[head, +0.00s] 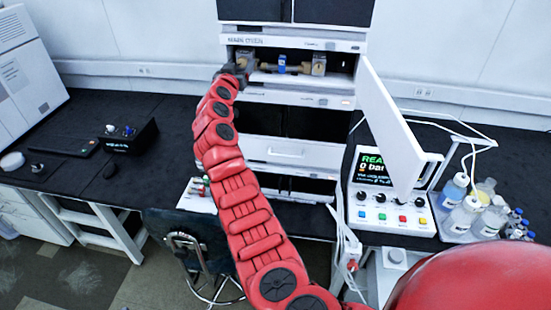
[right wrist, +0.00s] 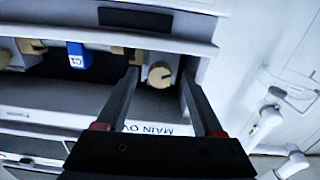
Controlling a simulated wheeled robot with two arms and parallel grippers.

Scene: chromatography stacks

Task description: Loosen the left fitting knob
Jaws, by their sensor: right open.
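The left fitting (head: 245,60) is a metal block at the left end of the open bay in the instrument stack. Its round tan knob (right wrist: 160,75) shows in the right wrist view, with a pale slot on its face. My right gripper (head: 232,75) is at the left edge of the bay. In the right wrist view my right gripper (right wrist: 160,68) is open, with one dark finger on each side of the knob. A gap shows between the knob and the right finger; whether the left finger touches is unclear. My left gripper is not in view.
A column with a blue label (head: 282,64) runs across the bay to the right fitting (head: 319,65). A white door (head: 392,125) stands open at the right. Below it are a control box (head: 385,215) and several bottles (head: 463,217). A small black box (head: 128,138) stands left.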

